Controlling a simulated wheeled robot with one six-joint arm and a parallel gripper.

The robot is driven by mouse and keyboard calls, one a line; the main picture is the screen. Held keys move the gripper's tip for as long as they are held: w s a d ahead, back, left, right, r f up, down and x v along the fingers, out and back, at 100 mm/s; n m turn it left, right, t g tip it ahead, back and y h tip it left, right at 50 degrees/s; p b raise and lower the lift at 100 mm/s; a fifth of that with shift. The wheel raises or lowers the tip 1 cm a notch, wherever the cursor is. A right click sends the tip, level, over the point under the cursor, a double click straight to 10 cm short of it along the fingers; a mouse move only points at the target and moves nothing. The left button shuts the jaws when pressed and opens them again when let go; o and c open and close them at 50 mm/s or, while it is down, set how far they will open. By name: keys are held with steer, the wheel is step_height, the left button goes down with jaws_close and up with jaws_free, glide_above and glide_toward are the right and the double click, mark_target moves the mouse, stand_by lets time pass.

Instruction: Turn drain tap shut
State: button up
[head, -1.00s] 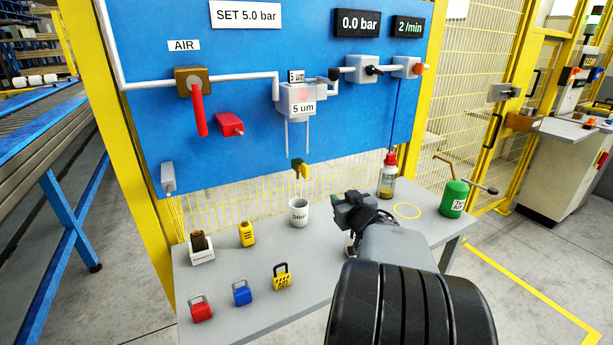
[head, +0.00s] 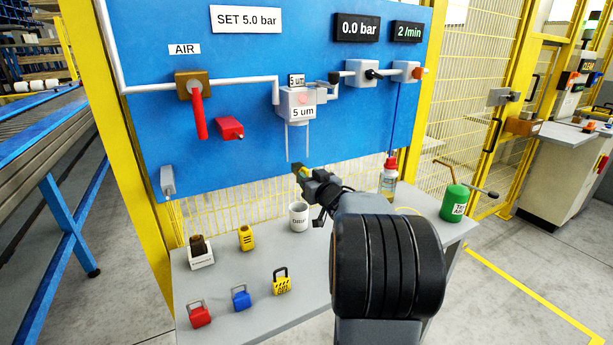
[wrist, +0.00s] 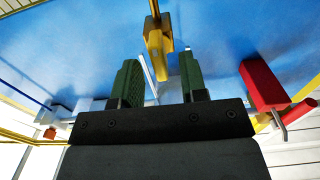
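The drain tap is a small yellow tap (head: 296,169) below the grey filter housing (head: 298,101) on the blue panel. My gripper (head: 304,175) is right at it in the head view and partly hides it. In the wrist view the yellow tap (wrist: 158,40) hangs at the top middle, just past the fingertips. My gripper's two green fingers (wrist: 161,63) stand apart, with the tap's end lined up near the gap between them. I see no finger touching it. The tap's exact handle angle is hard to tell.
A white mug (head: 298,217) stands on the grey table (head: 262,318) below the tap. A red-capped bottle (head: 388,178) and a green canister (head: 454,203) stand to the right. Padlocks (head: 282,281) lie at the front left. A red lever (head: 199,114) is on the panel.

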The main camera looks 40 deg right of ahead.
steer(key=shift+w+d, duration=0.15)
steer(key=shift+w, duration=0.95)
steer(key=c, duration=0.7)
